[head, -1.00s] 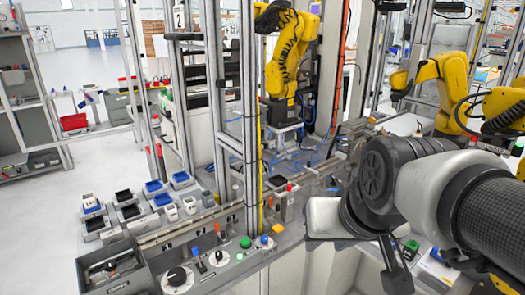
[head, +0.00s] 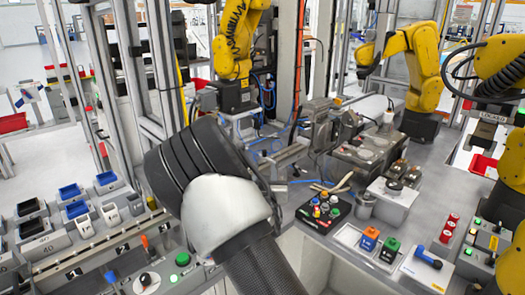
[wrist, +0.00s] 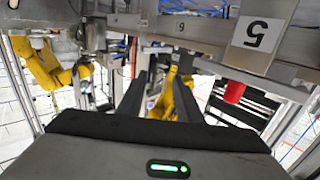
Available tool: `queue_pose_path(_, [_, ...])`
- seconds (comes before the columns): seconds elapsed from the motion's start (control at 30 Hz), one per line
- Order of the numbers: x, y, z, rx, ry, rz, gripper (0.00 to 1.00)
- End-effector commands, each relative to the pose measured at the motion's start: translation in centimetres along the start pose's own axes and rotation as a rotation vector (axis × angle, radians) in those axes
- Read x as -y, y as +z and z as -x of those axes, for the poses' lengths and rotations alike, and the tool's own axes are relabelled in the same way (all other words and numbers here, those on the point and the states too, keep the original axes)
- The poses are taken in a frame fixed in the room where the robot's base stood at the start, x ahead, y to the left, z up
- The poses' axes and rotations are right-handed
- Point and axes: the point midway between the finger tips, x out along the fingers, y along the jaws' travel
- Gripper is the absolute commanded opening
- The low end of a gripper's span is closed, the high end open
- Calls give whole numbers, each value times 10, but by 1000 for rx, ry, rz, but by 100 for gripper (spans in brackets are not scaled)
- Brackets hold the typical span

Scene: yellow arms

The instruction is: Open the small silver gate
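I cannot single out the small silver gate with certainty. A silver metal bar and bracket (head: 288,155) stand just right of my arm in the head view, among grey fixtures on the bench. In the wrist view, silver bars and plates (wrist: 190,30) cross the top, close beyond my fingers. My gripper (wrist: 162,78) shows in the wrist view as two dark fingers spread apart with nothing seen between them. In the head view my gripper is hidden behind my own arm.
Yellow robot arms stand behind (head: 234,40) and at the right (head: 412,70). Colored buttons and blocks (head: 370,240) crowd the front bench. Small bins (head: 70,192) stand at the left. A red cylinder (wrist: 234,92) and a "5" label (wrist: 257,33) show at the wrist view's right.

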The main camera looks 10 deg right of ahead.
Motion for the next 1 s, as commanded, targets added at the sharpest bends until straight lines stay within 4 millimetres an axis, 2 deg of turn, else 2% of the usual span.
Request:
queue_pose_path(0.17, [3,-1,-14,-26,-9,11,32])
queue_pose_path(0.27, [3,-1,-30,-24,-9,11,32])
queue_pose_path(0.7, [3,-2,-126,-22,-9,12,32])
queue_pose_path(0.83, [4,-2,-150,-20,-9,11,32])
queue_pose_path(1.0, [4,-3,-168,-21,-8,9,32])
